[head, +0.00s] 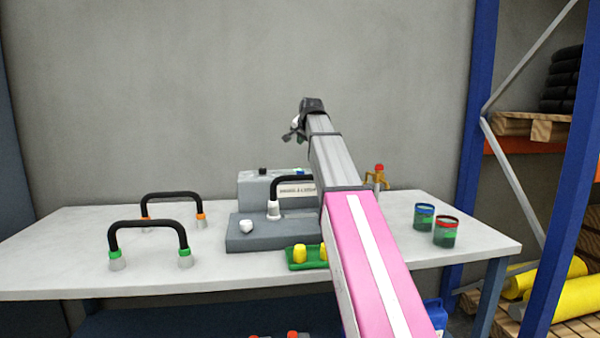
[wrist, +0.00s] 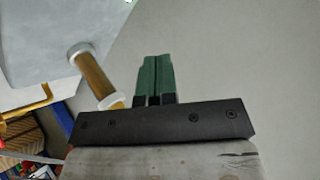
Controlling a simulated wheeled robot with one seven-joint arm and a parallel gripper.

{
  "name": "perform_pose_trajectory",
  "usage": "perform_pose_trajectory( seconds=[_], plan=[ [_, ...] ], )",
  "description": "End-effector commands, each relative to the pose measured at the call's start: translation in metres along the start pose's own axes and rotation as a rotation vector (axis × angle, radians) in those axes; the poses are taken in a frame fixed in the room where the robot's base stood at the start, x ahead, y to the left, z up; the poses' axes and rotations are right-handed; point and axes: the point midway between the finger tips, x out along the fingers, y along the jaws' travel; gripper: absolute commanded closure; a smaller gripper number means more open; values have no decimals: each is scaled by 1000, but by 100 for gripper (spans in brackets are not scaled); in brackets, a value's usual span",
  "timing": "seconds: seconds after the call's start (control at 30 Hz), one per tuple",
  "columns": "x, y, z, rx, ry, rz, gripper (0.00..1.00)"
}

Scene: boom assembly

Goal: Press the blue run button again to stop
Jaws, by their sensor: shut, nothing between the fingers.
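A grey box (head: 262,188) with a white label stands at the back of the table. A small blue spot (head: 299,169), which looks like the run button, shows on its top edge, partly hidden by my arm. A black knob (head: 263,171) is on the same top, further left. My gripper (head: 290,135) is raised in front of the wall, above the box and apart from it. In the wrist view its green fingers (wrist: 154,76) are closed together with nothing between them. The button cannot be made out in the wrist view.
A grey base with a black hose (head: 291,179) stands before the box. Two more hoses (head: 148,224) are at left. A green tray (head: 300,264) with yellow pieces is in front. Two cans (head: 445,232) and a brass tap (head: 379,179) are at right.

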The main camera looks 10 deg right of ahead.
Motion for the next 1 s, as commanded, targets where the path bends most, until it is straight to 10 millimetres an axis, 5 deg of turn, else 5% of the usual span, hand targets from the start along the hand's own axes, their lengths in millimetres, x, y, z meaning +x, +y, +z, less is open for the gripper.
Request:
perform_pose_trajectory(
  seconds=[1.0],
  plan=[
    [60,44,44,0,0,-1,100]
  ],
)
